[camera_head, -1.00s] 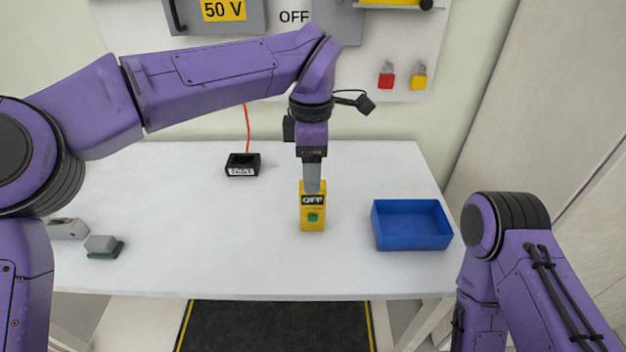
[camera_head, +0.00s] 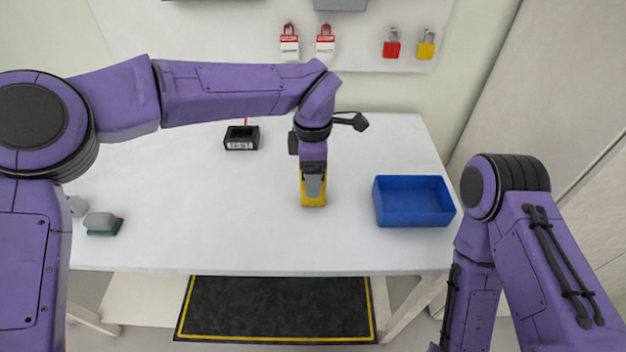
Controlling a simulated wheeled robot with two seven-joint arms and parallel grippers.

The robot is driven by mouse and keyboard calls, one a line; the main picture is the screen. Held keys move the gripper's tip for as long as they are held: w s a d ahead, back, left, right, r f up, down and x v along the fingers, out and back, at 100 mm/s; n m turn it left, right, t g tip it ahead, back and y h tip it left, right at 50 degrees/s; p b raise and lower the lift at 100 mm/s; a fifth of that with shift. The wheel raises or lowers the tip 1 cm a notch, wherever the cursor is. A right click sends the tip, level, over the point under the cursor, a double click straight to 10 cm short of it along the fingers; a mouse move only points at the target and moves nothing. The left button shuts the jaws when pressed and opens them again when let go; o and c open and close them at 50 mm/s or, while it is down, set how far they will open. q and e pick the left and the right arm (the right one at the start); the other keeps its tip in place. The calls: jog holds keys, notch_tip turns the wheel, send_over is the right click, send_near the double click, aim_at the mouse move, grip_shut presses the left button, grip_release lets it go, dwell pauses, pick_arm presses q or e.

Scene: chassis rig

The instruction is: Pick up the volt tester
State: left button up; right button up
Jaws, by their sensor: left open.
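The yellow volt tester (camera_head: 313,200) is on the white table, near the middle. My left gripper (camera_head: 313,184) comes down over it from above, and its jaws are open. The gripper hides most of the tester's face, including the display and button. I cannot tell whether the fingers touch the tester. My right arm shows at the right edge, but its gripper is not in view.
A blue tray (camera_head: 413,220) stands to the right of the tester. A black holder (camera_head: 241,138) is at the back left. A grey-and-green item (camera_head: 103,223) lies at the far left. Padlocks and tags hang on the back panel (camera_head: 365,55). The table's front middle is clear.

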pick_arm(q)
jog(key=c, duration=1.1)
jog(key=shift+c, duration=0.2)
notch_tip(320, 180, up, 3)
jog(key=shift+r, duration=0.2)
jog(key=s+r+b, duration=0.3)
jog(key=s+r, duration=0.6)
jog(key=s, duration=0.5)
jog(key=shift+r, duration=0.3)
jog(key=shift+w, duration=0.15)
